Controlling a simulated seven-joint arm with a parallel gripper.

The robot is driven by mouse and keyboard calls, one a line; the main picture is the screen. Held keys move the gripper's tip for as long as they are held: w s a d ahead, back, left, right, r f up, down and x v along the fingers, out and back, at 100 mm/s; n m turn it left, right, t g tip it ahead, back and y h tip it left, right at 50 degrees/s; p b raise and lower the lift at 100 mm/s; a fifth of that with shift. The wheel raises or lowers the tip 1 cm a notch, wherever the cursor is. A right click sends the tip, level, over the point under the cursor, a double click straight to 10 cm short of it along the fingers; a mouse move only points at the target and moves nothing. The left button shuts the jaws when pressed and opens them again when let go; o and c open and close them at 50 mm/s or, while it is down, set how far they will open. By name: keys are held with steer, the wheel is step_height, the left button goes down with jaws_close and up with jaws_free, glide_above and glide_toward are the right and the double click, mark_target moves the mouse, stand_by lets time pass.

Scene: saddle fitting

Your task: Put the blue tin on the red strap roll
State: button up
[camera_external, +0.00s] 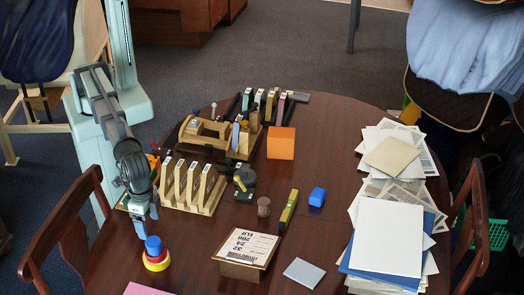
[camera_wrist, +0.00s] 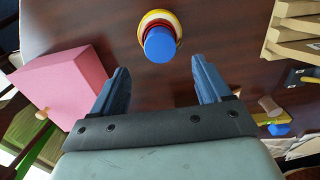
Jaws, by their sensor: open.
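The blue tin (camera_external: 153,243) is a short cylinder on top of the red strap roll (camera_external: 157,256), near the table's front left. A yellow disc (camera_external: 157,266) lies beneath the roll. In the wrist view the blue tin (camera_wrist: 160,45) stands ahead of the fingers, with a red rim of the strap roll (camera_wrist: 158,24) and a yellow ring showing behind it. My gripper (camera_external: 148,220) is just above and behind the stack in the external view. In the wrist view my gripper (camera_wrist: 160,72) is open, with nothing between its fingers, apart from the tin.
A wooden slotted rack (camera_external: 190,188) stands right of my gripper. A labelled box (camera_external: 246,252), a blue block (camera_external: 317,197) and an orange block (camera_external: 281,143) are farther right. A pink block (camera_wrist: 62,82) is left of my fingers in the wrist view. Papers (camera_external: 388,230) cover the right side.

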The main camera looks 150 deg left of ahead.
steer(key=shift+r, duration=2.1)
